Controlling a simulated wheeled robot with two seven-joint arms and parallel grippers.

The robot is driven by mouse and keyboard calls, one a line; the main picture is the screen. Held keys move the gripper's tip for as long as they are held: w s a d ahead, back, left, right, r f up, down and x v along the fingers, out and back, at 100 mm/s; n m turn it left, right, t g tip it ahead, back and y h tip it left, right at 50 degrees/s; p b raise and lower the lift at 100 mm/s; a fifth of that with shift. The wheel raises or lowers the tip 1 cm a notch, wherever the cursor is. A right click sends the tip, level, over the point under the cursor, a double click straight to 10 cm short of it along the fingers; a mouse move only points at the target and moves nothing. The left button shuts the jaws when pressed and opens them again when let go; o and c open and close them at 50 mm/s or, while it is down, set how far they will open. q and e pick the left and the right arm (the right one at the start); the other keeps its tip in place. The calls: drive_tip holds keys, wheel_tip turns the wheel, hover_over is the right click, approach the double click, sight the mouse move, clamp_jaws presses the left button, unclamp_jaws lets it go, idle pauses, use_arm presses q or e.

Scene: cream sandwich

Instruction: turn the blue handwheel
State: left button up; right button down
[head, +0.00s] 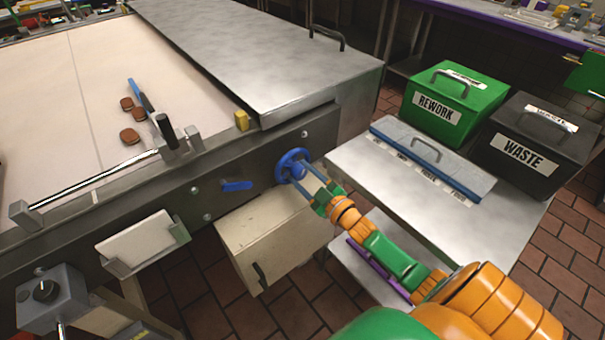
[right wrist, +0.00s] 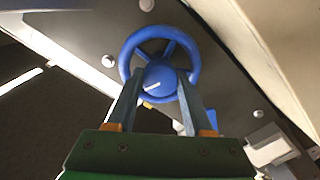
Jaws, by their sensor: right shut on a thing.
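The blue handwheel (head: 292,165) is on the dark front panel of the conveyor machine. It also shows in the right wrist view (right wrist: 160,35), as a round rim with spokes and a hub with a white mark. My right gripper (head: 302,175) reaches it from the lower right, and its two fingers are shut on it at the hub. In the right wrist view the fingers of my right gripper (right wrist: 160,85) lie on either side of the hub. My left gripper is not in view.
A blue lever (head: 236,185) sits left of the wheel. Below is a beige box (head: 265,235) with a handle. Brown cookies (head: 129,137) lie on the belt.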

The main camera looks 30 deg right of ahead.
drive_tip(key=shift+m, duration=0.6)
drive_tip(key=shift+f, duration=0.1)
drive_tip(key=shift+c, duration=1.4)
unclamp_jaws()
drive_tip(key=s, duration=0.7)
drive_tip(key=shift+d+p, duration=0.3)
drive_tip(key=shift+p, duration=0.15)
